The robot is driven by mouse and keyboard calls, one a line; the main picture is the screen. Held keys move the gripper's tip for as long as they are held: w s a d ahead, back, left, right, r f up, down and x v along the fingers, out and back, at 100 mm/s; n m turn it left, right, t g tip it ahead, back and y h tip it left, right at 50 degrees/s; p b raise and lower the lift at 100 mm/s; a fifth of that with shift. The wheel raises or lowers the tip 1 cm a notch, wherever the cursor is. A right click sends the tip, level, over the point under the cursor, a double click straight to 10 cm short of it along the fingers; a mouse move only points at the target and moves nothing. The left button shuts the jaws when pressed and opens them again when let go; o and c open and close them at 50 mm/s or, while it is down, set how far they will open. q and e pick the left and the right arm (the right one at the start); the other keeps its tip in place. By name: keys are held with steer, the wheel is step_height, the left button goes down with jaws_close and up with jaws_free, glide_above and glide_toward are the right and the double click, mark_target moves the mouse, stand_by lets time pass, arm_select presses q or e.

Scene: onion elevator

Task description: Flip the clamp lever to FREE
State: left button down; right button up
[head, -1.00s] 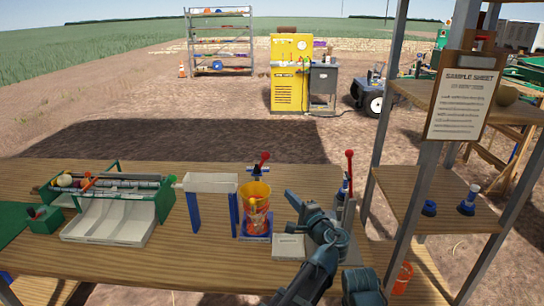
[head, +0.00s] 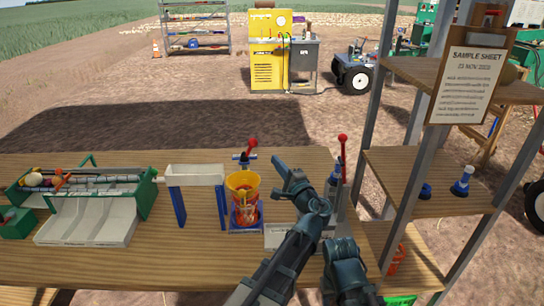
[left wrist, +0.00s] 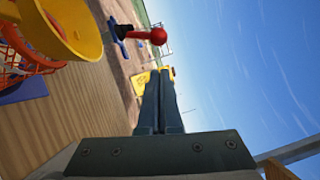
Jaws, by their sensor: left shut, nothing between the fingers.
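A small lever with a red ball knob (head: 252,143) stands on a blue-and-metal fitting behind a yellow funnel (head: 243,182) over an orange mesh basket (head: 246,211). A second, taller red-knobbed lever (head: 342,146) stands to the right. No lever label is readable, so I cannot tell which is the clamp's. My left gripper (head: 281,164) is shut and empty, right of the funnel and apart from the nearer red knob.
The wooden bench (head: 120,262) carries a green sorting tray (head: 95,226) at left and a white trough (head: 195,174) on blue legs. A shelf rack (head: 415,180) with metal posts stands close on the right. Bare wood lies in front of the basket.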

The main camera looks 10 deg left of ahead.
arm_select(q)
steer(key=f+x, duration=0.1)
steer(key=x, duration=0.7)
steer(key=shift+w+a+r+p, duration=0.25)
steer(key=shift+w+r+p, duration=0.1)
steer(key=shift+r, duration=0.15)
steer(key=shift+s, duration=0.1)
steer(key=shift+a+r+n+g+p, duration=0.3)
steer(key=shift+n+p, duration=0.1)
steer(key=shift+p, duration=0.2)
steer(key=shift+s+r, duration=0.1)
step_height(320, 180, up, 3)
steer(key=n+g+h+p, duration=0.2)
steer(key=n+h+p, duration=0.1)
steer(key=n+p, duration=0.5)
glide_above(249, 150)
steer(key=s+p, duration=0.1)
steer(key=shift+s+a+m, duration=0.15)
steer(key=shift+a+m, duration=0.15)
steer(key=shift+m, duration=0.3)
steer(key=shift+s+a+f, duration=0.1)
steer(key=shift+a+f, duration=0.1)
steer(key=shift+a, duration=0.35)
